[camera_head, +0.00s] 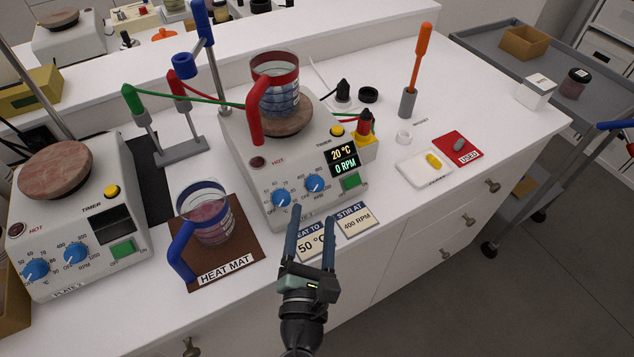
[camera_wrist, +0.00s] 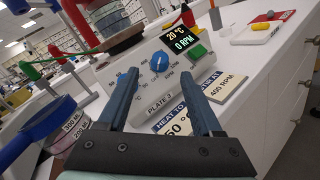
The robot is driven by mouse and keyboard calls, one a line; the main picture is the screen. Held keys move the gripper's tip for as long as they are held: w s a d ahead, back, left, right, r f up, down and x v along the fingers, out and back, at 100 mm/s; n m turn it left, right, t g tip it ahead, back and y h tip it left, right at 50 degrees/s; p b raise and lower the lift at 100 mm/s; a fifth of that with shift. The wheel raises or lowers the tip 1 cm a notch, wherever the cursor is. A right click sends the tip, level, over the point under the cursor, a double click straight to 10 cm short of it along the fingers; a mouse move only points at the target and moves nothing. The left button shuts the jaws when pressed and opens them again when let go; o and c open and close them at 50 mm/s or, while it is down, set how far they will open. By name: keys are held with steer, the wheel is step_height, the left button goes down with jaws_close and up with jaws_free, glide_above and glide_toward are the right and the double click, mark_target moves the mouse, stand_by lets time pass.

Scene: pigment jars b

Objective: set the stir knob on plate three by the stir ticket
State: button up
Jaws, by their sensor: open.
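Plate three (camera_head: 320,205) is a grey hot plate with a display (camera_head: 343,160) reading 20 °C and 0 RPM. Its right blue knob (camera_head: 314,184), on the RPM scale, is the stir knob; it also shows in the wrist view (camera_wrist: 160,62). The left blue knob (camera_head: 281,198) is on the °C scale. The stir ticket (camera_head: 357,221) reads 400 RPM and lies in front of the plate. The heat ticket (camera_head: 312,244) reads 50 °C, partly hidden by my gripper. My gripper (camera_head: 313,212) is open and empty, in front of the plate, its fingers pointing toward the knobs and apart from them.
A red-handled beaker (camera_head: 276,85) stands on plate three's top. A blue-handled beaker (camera_head: 207,215) stands on the brown heat mat (camera_head: 235,262) at left. Another hot plate (camera_head: 75,220) is further left.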

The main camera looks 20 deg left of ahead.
mark_target(317, 187)
steer(key=x, duration=0.7)
steer(key=shift+w+p, duration=0.2)
steer(key=shift+p, duration=0.15)
steer(key=shift+c, duration=0.4)
jaws_close()
